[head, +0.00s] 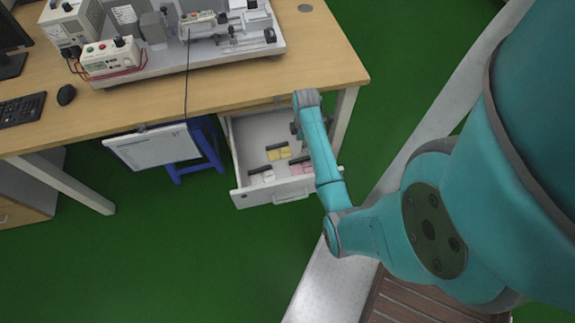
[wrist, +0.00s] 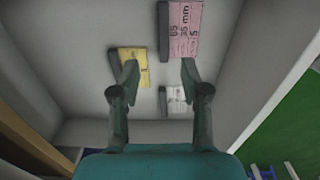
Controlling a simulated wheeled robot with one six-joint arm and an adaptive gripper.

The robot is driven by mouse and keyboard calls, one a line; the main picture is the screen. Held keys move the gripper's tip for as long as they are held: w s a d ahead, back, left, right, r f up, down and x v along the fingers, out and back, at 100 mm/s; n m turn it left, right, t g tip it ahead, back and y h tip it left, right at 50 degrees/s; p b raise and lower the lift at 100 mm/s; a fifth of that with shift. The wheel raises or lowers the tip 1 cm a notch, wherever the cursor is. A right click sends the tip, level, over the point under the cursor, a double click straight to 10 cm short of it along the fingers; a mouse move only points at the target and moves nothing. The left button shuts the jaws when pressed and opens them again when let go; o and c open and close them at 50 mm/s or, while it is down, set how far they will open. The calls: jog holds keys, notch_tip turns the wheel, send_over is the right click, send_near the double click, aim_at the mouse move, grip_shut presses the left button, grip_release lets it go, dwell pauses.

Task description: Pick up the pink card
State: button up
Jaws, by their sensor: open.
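The pink card (wrist: 184,28) lies in the open drawer, at the top of the wrist view, with printed text including "mm" and a dark bar along its left side. In the head view the pink card (head: 301,169) is partly hidden by my arm. My gripper (wrist: 159,74) is open and empty above the drawer floor. Its right fingertip shows just below the pink card's lower edge, and its left fingertip overlaps a yellow card (wrist: 136,56). In the head view my gripper (head: 296,128) is small, near the drawer's back right.
The drawer (head: 238,196) has raised walls around the cards. A white card (wrist: 178,105) lies there too, beside another dark bar. The wooden desk (head: 330,62) overhangs the drawer's back, with a leg at right. A blue stool (head: 210,150) stands left of the drawer.

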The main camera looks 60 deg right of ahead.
send_over(301, 159)
jog(key=f, duration=0.5)
jog(key=shift+w+f, duration=0.2)
jog(key=shift+w, duration=0.1)
jog(key=shift+s+a+f, duration=0.1)
jog(key=shift+s+f, duration=0.05)
jog(key=shift+f, duration=1.2)
jog(key=shift+s+f, duration=0.1)
jog(key=shift+f, duration=1.25)
grip_shut()
